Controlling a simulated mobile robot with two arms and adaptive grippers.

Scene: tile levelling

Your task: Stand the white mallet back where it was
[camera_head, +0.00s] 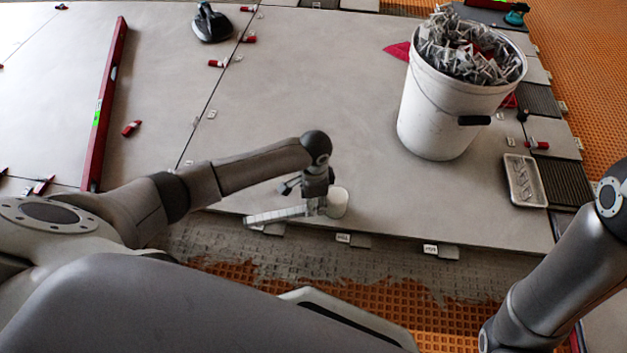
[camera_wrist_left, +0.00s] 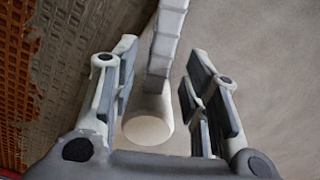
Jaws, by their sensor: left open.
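The white mallet shows in the head view as a pale round head (camera_head: 338,203) near the front edge of the grey tiles, with a light segmented handle (camera_head: 275,215) pointing left. My left gripper (camera_head: 318,205) is over it and hides the part where head and handle meet. In the left wrist view the mallet head (camera_wrist_left: 147,130) shows its round white end, and the handle runs up the picture. The open left fingers (camera_wrist_left: 160,110) stand on both sides of the mallet, with gaps visible. I cannot tell whether the mallet touches the tile. My right gripper is not in view.
A white bucket (camera_head: 432,115) full of clips stands on the tiles at the right, beside a small metal tray (camera_head: 525,181). A red level (camera_head: 103,105) lies at the left. The tiles' front edge borders grey mortar and orange matting (camera_head: 420,310). Middle tiles are clear.

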